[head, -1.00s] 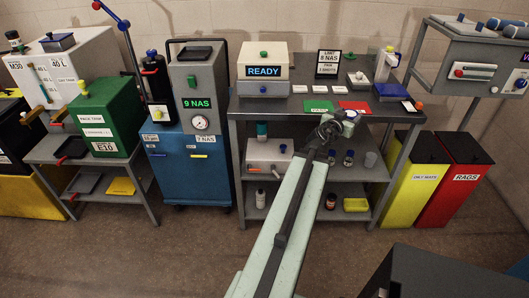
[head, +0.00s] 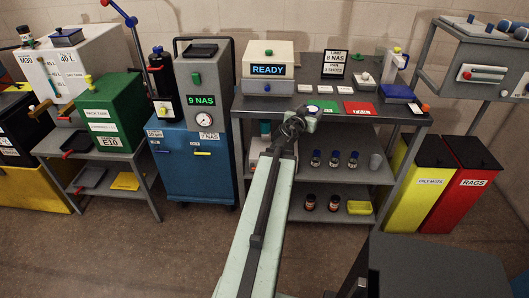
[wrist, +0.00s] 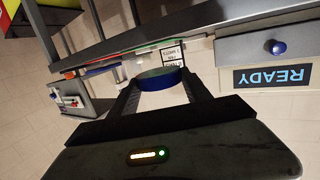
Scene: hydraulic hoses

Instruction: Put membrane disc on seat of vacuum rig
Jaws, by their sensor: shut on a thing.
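My gripper (head: 293,122) is at the front edge of the grey bench (head: 322,116), in front of the READY unit. In the wrist view my gripper (wrist: 160,92) has its two fingers on either side of a round, blue-edged thing (wrist: 160,75). In the head view the held thing is small and pale, mostly hidden by my gripper. I cannot tell whether it is the membrane disc. I cannot pick out the vacuum rig with certainty; a white device with a blue base (head: 398,92) stands at the bench's right end, and its seat is not clear.
On the bench are the READY unit (head: 268,70), a green card (head: 322,106) and a red card (head: 360,108). Blue-capped bottles (head: 334,159) stand on the shelf below. The blue 9 NAS cart (head: 190,165) stands left, bins (head: 420,180) right. Open floor lies in front.

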